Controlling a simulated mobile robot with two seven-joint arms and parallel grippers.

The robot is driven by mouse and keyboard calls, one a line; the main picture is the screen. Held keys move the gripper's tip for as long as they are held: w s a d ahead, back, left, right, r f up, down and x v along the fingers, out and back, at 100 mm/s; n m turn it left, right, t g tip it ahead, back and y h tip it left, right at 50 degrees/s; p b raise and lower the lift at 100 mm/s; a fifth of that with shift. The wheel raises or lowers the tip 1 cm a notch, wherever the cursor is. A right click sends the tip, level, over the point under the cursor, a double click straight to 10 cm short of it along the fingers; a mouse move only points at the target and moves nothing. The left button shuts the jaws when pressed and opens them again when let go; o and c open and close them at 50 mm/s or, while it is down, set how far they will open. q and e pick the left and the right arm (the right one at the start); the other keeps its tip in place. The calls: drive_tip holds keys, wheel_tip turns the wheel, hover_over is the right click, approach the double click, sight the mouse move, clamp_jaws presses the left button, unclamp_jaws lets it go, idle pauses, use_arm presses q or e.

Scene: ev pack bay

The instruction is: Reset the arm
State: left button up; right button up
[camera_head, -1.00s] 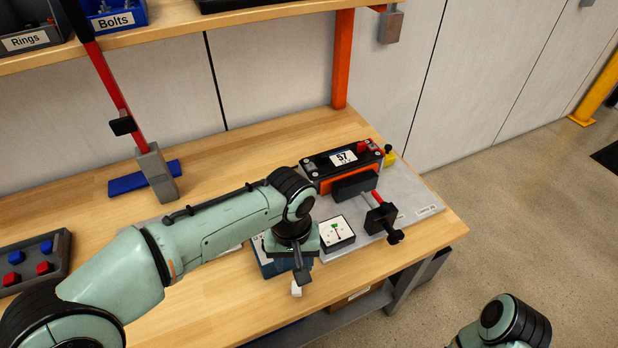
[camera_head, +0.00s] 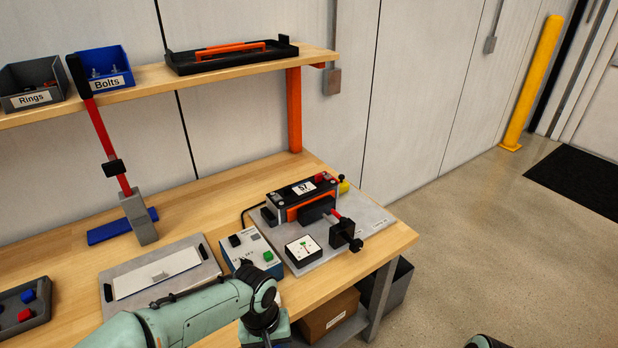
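My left arm comes in from the bottom left, and its wrist hangs at the front edge of the wooden bench (camera_head: 190,207). The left gripper's fingers are cut off by the bottom of the picture, so I cannot see whether it is open or shut. Only a small rounded piece of my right arm shows at the bottom right edge; the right gripper is out of view.
A battery module (camera_head: 303,197) sits on a grey plate (camera_head: 372,217) beside a dial gauge (camera_head: 303,250). A control box (camera_head: 252,252) and a grey tray (camera_head: 203,250) lie nearby. A shelf (camera_head: 150,80) hangs above.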

use_arm(q)
wheel_tip(320, 180, down, 12)
drive_tip(key=g+h+p, duration=0.1)
drive_tip(key=s+a+f+n+h+p, duration=0.1)
drive_tip(key=s+a+f, duration=0.1)
drive_tip(key=s+f, duration=0.6)
drive_tip(key=s+a+f+n+p, duration=0.1)
drive_tip(key=s+a+f+p, duration=0.1)
drive_tip(key=s+f, duration=0.7)
drive_tip(key=shift+s+a+t+h, duration=0.3)
drive_tip(key=shift+s+h, duration=0.1)
drive_tip(key=shift+s, duration=0.3)
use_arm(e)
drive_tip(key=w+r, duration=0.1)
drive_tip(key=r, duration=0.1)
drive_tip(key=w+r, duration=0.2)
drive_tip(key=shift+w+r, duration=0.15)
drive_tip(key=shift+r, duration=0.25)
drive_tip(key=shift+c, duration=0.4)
